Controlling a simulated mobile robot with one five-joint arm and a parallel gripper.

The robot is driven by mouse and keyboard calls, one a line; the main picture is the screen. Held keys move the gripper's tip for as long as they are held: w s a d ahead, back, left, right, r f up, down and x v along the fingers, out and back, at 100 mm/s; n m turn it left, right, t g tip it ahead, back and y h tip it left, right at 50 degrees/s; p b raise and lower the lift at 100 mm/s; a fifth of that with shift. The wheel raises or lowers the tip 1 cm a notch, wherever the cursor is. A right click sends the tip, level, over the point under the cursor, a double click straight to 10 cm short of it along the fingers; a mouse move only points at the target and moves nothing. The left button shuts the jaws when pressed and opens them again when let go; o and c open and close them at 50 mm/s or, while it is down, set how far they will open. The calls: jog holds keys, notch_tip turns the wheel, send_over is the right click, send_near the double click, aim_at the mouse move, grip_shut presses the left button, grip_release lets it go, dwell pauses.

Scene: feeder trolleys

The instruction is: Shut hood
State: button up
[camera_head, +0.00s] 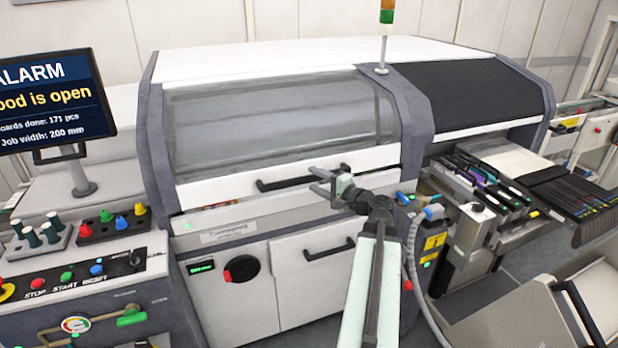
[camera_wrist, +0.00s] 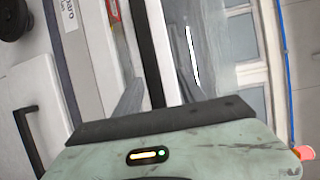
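The hood (camera_head: 240,189) is the white-framed front cover of the machine, with a grey see-through window (camera_head: 270,115). It hangs low over the front, with a narrow gap under its lower left edge. A black bar handle (camera_head: 285,182) runs along its lower part. My gripper (camera_head: 318,182) is at the right end of this handle, its two fingers apart and pointing left. In the wrist view a dark strip (camera_wrist: 147,50) runs up between the fingers; whether they touch the handle cannot be told. Nothing is seen gripped.
A screen (camera_head: 45,98) at left reads ALARM and that the hood is open. A button panel (camera_head: 75,275) stands below it. Feeders (camera_head: 480,185) and a trolley (camera_head: 535,315) stand to the right of my arm. A lower door with a handle (camera_head: 328,250) is below the hood.

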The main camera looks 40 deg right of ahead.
jog(key=s, duration=0.4)
jog(key=shift+r, duration=0.15)
jog(key=w+a+f+n+g+y, duration=0.2)
jog(key=w+a+f+n, duration=0.1)
jog(key=a, duration=0.4)
jog(key=w+a+f+n+g+y, duration=0.2)
jog(key=w+a+f, duration=0.2)
jog(key=a, duration=0.4)
jog(key=w+a+f+n+g+y, duration=0.2)
jog(key=w+a+f+n+g, duration=0.1)
jog(key=a, duration=0.4)
jog(key=s+a+f+n+g+h, duration=0.1)
jog(key=a+f+n+g+h, duration=0.1)
jog(key=a, duration=0.6)
jog(key=s+a+f+n+g+h+p, duration=0.1)
jog(key=a+f+n+g, duration=0.3)
jog(key=a, duration=0.5)
jog(key=s+a+f+n+g+h, duration=0.2)
jog(key=s+a+f+n+g, duration=0.1)
jog(key=a, duration=0.5)
jog(key=shift+s+a+f+n+g+h, duration=0.25)
jog(key=shift+f+n+g, duration=0.35)
jog(key=shift+f+n, duration=0.3)
jog(key=shift+w, duration=0.1)
